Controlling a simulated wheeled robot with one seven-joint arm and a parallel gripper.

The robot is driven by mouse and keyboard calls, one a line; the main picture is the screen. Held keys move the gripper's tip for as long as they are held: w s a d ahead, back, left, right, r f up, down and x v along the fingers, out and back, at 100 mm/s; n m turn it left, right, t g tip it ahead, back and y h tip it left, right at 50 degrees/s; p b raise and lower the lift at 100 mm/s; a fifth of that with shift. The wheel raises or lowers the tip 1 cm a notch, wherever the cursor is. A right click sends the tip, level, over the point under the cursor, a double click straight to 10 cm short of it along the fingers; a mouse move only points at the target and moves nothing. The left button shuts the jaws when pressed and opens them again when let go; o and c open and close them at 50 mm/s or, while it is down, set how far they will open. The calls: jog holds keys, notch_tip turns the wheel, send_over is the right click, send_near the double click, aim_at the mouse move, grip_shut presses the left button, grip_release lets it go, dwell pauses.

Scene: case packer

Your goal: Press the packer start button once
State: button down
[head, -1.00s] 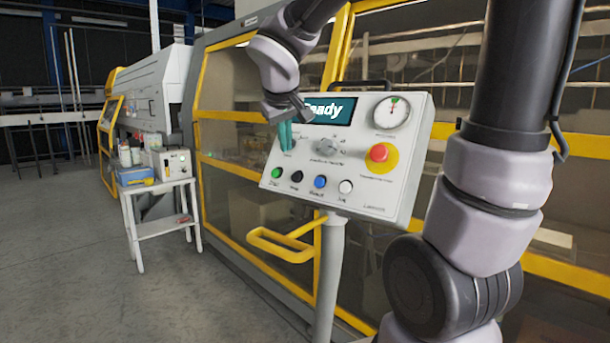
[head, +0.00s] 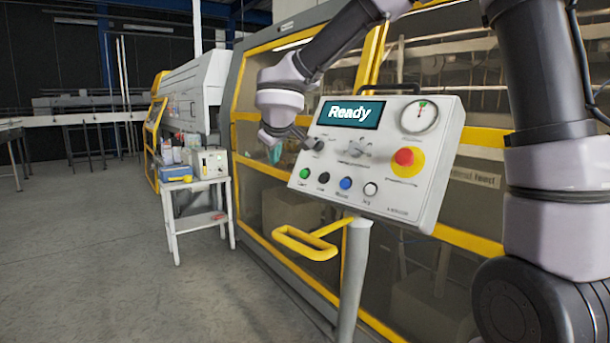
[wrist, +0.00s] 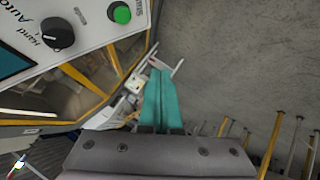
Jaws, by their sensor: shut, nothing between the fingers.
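The control panel (head: 446,140) is a light grey sloped box on a post, and its screen (head: 352,114) reads "Ready". The green button (head: 305,174) is at the left end of the lower row. It also shows in the wrist view (wrist: 121,14) at the top, with its label partly legible. My gripper (head: 273,152) is beside the panel's left edge, apart from the green button. In the wrist view its teal fingers (wrist: 160,98) are together with nothing between them, pointing past the panel toward the floor.
A yellow handle (head: 305,240) projects below the panel. A small white table (head: 200,230) with boxes stands left. The floor between is free.

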jog(key=shift+w+d+f, duration=1.1)
jog(key=shift+w+d, duration=0.25)
jog(key=shift+d, duration=0.05)
jog(key=shift+w+d+f, duration=1.1)
jog(key=shift+w+d, duration=0.2)
jog(key=shift+d, duration=0.05)
jog(key=shift+d, duration=0.1)
jog(key=shift+w+d+f, duration=0.2)
jog(key=shift+w, duration=0.05)
jog(key=shift+w+d+f, duration=0.2)
jog(key=shift+d, duration=0.05)
dwell(0.9)
dwell(0.3)
jog(key=shift+s+a+r, duration=0.4)
jog(key=shift+s+a, duration=0.05)
jog(key=shift+a, duration=0.05)
jog(key=s+a+r, duration=0.2)
jog(key=s+a, duration=0.1)
jog(key=shift+a+r, duration=0.1)
jog(key=shift+r, duration=0.15)
dwell(0.4)
